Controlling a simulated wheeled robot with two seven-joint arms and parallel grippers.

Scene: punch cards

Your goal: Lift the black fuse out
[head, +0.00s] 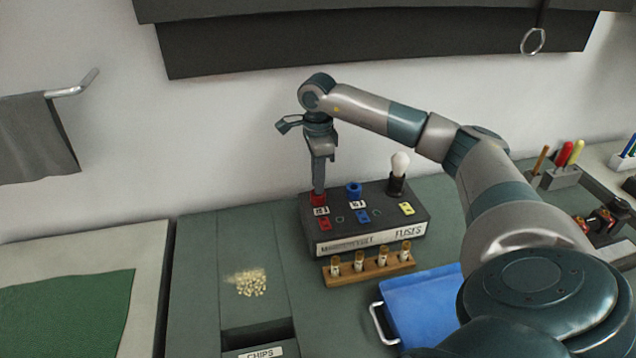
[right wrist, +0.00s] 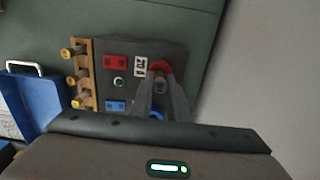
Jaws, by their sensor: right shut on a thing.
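A dark fuse box (head: 352,228) labelled FUSES stands on the bench. My right gripper (head: 318,188) points straight down at the red holder (head: 318,200) at its back left. In the right wrist view, the fingers (right wrist: 160,82) are shut on a small fuse inside the red ring (right wrist: 160,68). The fingers hide most of this fuse, and I cannot tell its colour for sure. A blue holder (head: 353,190) stands beside it, and a black holder (head: 397,184) with a white bulb stands at the back right. My left gripper is not in view.
A wooden rack (head: 370,268) with several small fuses stands right in front of the box. A blue tray (head: 425,305) lies in front of it to the right. Pale chips (head: 250,283) lie on the bench at left. A dark shelf (head: 370,45) hangs above.

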